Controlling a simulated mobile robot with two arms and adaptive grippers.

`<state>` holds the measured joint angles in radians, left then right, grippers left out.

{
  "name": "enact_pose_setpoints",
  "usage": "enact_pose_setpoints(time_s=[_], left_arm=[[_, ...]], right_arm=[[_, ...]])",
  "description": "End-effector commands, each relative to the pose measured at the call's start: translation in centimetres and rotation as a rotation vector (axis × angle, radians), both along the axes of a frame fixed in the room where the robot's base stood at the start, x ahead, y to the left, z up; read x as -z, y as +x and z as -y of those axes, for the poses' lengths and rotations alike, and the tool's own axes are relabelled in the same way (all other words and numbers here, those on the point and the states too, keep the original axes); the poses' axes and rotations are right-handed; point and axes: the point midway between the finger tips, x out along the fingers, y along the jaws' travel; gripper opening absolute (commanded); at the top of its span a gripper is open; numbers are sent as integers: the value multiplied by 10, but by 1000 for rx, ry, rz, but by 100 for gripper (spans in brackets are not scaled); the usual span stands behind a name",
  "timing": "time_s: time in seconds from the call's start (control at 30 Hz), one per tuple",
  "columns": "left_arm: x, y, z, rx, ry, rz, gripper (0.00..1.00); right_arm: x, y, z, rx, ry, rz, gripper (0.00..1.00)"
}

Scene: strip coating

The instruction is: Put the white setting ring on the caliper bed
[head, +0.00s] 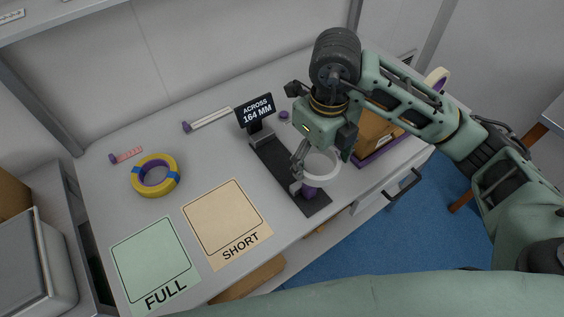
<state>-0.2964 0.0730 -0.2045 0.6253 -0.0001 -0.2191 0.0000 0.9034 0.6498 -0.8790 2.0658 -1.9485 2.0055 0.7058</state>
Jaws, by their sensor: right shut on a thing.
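The white setting ring (323,176) is held in my right gripper (299,172), whose fingers are shut on its left side. The ring is over the near part of the dark caliper bed (272,163). A purple jaw block (309,190) on the bed shows just below the ring. I cannot tell whether the ring touches the bed. A display (256,111) at the bed's far end reads "ACROSS 164 MM". My left gripper is not in view.
A yellow and blue tape roll (139,180) lies at the left. Mats marked FULL (152,262) and SHORT (226,221) lie at the front. A purple-edged tray with a brown box (377,130) stands right of the bed. A purple-ended rod (209,120) lies behind.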

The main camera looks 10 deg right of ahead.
Motion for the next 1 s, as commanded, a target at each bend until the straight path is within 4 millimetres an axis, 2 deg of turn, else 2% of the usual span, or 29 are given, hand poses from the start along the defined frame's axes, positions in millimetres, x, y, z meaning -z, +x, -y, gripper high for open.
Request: enact_pose_setpoints(time_s=[0.17, 0.6, 0.77, 0.87, 1.0], left_arm=[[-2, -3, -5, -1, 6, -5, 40], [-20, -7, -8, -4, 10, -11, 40], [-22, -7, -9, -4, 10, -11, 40], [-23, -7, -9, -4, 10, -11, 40], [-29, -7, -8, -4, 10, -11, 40]], right_arm=[[7, 10, -7, 57, 2, -4, 47], [59, 89, -49, 55, 1, -4, 47], [69, 102, -55, 54, 0, -2, 47], [73, 103, -56, 53, 0, -3, 47], [87, 102, -56, 53, 0, -7, 47]])
